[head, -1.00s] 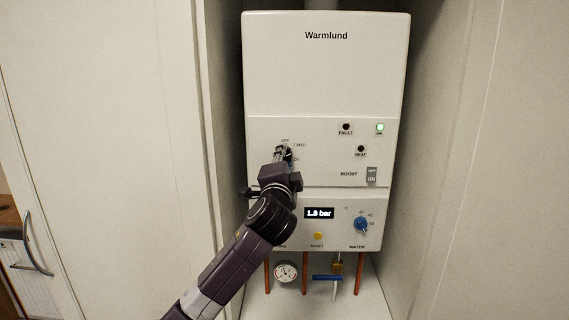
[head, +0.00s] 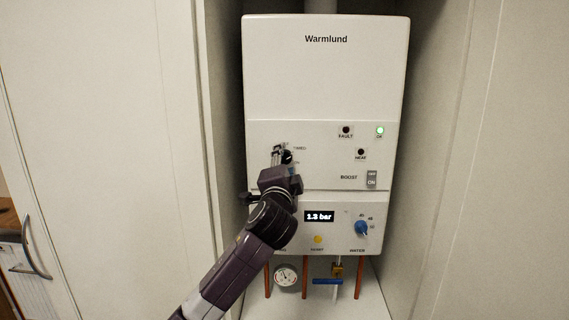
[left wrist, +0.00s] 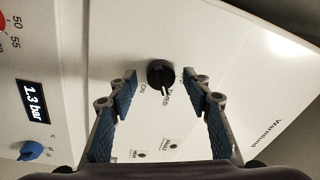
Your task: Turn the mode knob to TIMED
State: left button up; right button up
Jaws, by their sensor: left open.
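The black mode knob (left wrist: 160,74) is on the front of the white Warmlund boiler (head: 326,75). In the left wrist view its pale pointer mark faces the TIMED label, with ON to one side; the OFF label is mostly hidden by a finger. My left gripper (left wrist: 161,86) is open, its two blue-padded fingers on either side of the knob with a gap at each side. My right gripper is in neither view.
A blue water knob (head: 361,228), a yellow reset button (head: 318,240) and a 1.3 bar display (head: 319,216) are lower on the boiler. A boost switch (head: 371,179) is to the right. Cupboard walls stand close on both sides.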

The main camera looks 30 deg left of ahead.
pick_arm(q)
jog(key=v, duration=1.2)
dwell(0.3)
